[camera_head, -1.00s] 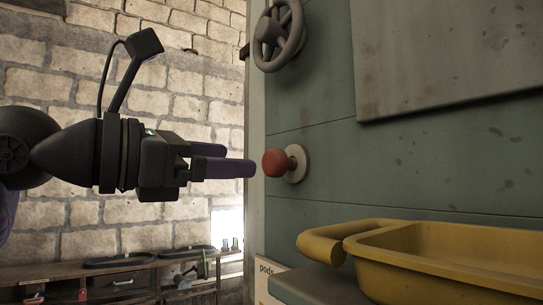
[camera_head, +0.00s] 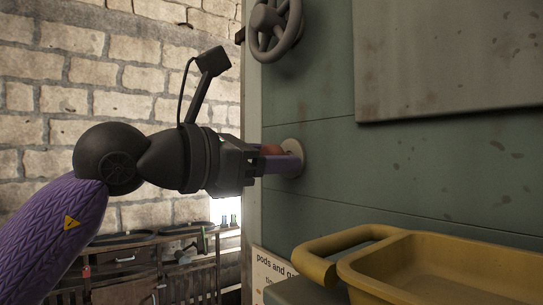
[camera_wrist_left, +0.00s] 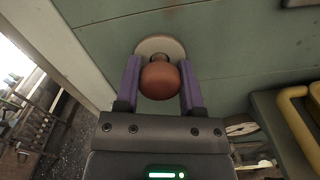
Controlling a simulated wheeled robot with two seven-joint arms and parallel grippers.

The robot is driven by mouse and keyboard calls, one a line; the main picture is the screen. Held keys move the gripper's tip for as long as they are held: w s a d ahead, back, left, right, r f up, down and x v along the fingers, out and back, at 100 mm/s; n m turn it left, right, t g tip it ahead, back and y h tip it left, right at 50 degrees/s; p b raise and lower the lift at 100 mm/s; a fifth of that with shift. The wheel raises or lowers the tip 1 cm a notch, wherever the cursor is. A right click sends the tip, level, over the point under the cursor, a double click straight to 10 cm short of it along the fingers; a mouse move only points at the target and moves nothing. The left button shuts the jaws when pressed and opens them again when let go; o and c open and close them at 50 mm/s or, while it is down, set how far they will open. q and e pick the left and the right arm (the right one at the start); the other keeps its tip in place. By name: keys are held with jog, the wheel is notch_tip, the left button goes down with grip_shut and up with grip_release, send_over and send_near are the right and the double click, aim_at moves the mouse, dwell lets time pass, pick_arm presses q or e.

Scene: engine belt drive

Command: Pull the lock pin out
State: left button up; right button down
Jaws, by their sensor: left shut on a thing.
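The lock pin shows as a round red knob (camera_wrist_left: 160,80) in front of a pale round plate (camera_head: 293,157) on the green panel. My left gripper (camera_head: 284,160) has its two purple fingers around the knob, and it is shut on it. In the left wrist view the fingers (camera_wrist_left: 159,84) stand one on each side of the knob, with their tips close to the plate. In the head view the near finger hides most of the knob. My right gripper does not show in these frames.
A grey handwheel (camera_head: 275,28) sits on the panel above the pin. A yellow tray (camera_head: 440,262) with a thick handle stands at the lower right. A workbench (camera_head: 130,262) stands by the brick wall at the left. A printed sign (camera_head: 272,275) is below.

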pick_arm(q)
grip_shut()
jog(key=shift+s+a, duration=0.1)
jog(key=b+v, duration=0.2)
jog(key=v, duration=0.1)
jog(key=shift+a, duration=0.15)
jog(key=o, duration=0.8)
grip_release()
jog(key=shift+s, duration=0.1)
jog(key=shift+o, duration=1.3)
jog(key=shift+s+a, duration=0.1)
jog(key=shift+a, duration=0.1)
